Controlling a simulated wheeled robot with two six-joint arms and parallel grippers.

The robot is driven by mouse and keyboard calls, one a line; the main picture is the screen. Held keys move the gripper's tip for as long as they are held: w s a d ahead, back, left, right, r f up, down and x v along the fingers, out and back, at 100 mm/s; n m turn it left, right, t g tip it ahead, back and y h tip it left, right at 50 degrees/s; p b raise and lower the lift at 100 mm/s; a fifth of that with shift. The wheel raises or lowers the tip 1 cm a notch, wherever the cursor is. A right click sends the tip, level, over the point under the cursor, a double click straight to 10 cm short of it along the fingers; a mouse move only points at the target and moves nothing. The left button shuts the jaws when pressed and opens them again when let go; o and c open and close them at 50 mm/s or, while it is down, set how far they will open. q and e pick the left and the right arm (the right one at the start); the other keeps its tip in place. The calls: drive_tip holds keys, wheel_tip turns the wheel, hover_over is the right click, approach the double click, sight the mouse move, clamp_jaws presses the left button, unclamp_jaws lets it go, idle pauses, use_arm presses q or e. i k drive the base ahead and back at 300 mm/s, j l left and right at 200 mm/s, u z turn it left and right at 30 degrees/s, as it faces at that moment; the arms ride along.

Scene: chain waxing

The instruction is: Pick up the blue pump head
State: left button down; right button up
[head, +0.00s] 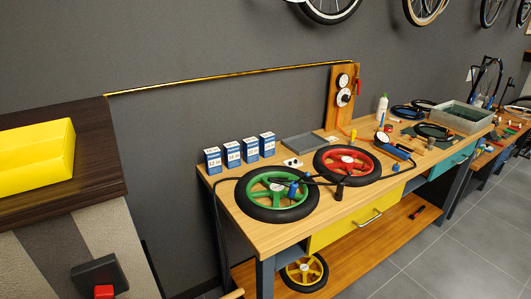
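A small blue piece (293,189), which looks like the blue pump head, sits over the green-spoked wheel (265,184) on the workbench. A second small blue piece (307,176) is close by at the wheel's right side. Thin black hose or lines run around them; I cannot tell which piece is joined to which. A small dark upright cylinder (340,191) stands at the front edge of the red-spoked wheel. Neither of my grippers is in view.
The wooden bench (330,212) also holds a red-spoked wheel (346,160), several blue-white boxes (233,155), a white bottle (382,106), a blue gauge-like tool (392,150) and a grey bin (455,114).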

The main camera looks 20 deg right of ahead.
sight(291, 191)
drive_tip(key=i+l+z, duration=0.5)
drive_tip(key=l+z, duration=0.2)
